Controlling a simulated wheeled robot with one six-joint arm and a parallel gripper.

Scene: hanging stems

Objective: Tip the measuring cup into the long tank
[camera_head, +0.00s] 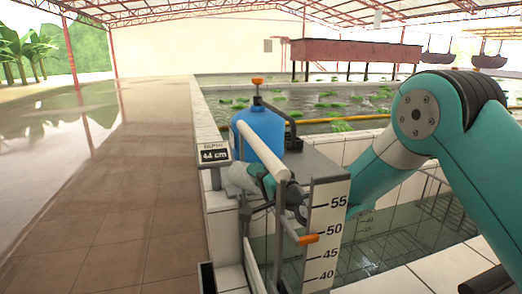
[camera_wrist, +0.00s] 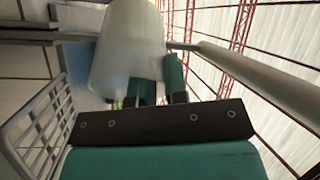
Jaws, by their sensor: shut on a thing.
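A whitish translucent measuring cup (camera_head: 240,178) is beside the tank's near left corner, below the blue container. In the wrist view the cup (camera_wrist: 125,45) fills the upper middle, between my fingers. My gripper (camera_head: 268,187) is shut on it; the gripper (camera_wrist: 160,88) shows teal fingers at its side. Whether the cup holds anything cannot be seen. A white-tiled tank with water (camera_head: 375,262) lies to the right, under my arm. Another long water basin with floating green plants (camera_head: 330,104) stretches behind it. Which one is the long tank is not clear.
A depth display (camera_head: 214,153) reads 44 cm. A white rail (camera_head: 276,165), an orange-tipped bar (camera_head: 308,239) and a numbered scale (camera_head: 326,232) crowd the corner. The left walkway (camera_head: 120,200) is clear.

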